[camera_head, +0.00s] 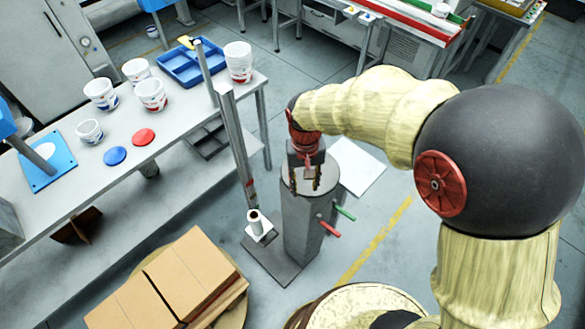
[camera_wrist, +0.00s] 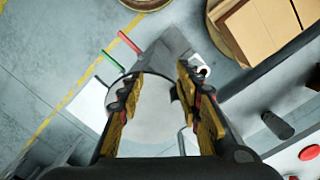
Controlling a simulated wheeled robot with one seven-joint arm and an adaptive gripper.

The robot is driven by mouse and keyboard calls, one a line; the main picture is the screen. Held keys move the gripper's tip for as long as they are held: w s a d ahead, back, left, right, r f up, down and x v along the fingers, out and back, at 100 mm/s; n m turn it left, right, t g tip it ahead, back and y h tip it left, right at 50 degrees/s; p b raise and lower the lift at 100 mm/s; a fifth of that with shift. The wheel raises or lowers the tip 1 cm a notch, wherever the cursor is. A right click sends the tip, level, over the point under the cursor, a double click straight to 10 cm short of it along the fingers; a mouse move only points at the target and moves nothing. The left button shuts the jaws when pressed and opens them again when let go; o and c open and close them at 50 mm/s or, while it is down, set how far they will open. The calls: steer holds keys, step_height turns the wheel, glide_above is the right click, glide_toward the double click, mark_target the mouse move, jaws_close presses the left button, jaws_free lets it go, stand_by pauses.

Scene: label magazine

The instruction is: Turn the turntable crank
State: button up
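A grey pedestal (camera_head: 302,228) with a round flat top, which looks like the turntable, stands on the floor in the middle of the head view. Its round top (camera_wrist: 150,128) fills the middle of the wrist view. A red handle (camera_head: 328,228) and a green handle (camera_head: 345,211) stick out from its side; the red handle (camera_wrist: 130,43) and green handle (camera_wrist: 111,61) also show in the wrist view. My gripper (camera_head: 304,188) points down over the top, its fingers (camera_wrist: 160,72) spread with nothing gripped between them. A thin bent grey part (camera_wrist: 181,142) shows near the right finger; I cannot tell if it is the crank.
A metal post (camera_head: 238,145) with a white roll (camera_head: 256,222) at its foot stands just left of the pedestal. A bench (camera_head: 190,125) with tubs, lids and a blue tray (camera_head: 190,63) is at the left. Cardboard boxes (camera_head: 172,283) are at the front left.

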steer(key=shift+m, duration=0.8)
steer(key=w+a+f, duration=0.1)
steer(key=w+f, duration=0.1)
steer(key=w+a+f, duration=0.1)
steer(key=w, duration=0.1)
steer(key=shift+w+a, duration=0.1)
steer(key=shift+a, duration=0.2)
steer(key=shift+w+a+r+m+t, duration=0.2)
steer(key=shift+w+r, duration=0.1)
steer(key=shift+w, duration=0.3)
steer(key=shift+w+a+r+m+t, duration=0.1)
steer(key=shift+w+a+r+m, duration=0.15)
steer(key=shift+w, duration=0.3)
steer(key=shift+w+r+m, duration=0.1)
steer(key=shift+r+m, duration=0.05)
steer(key=shift+m, duration=0.1)
steer(key=shift+f, duration=0.35)
steer(key=shift+f+b, duration=0.4)
steer(key=shift+f, duration=3.1)
steer(key=shift+c, duration=0.4)
steer(key=c, duration=0.7)
jaws_close()
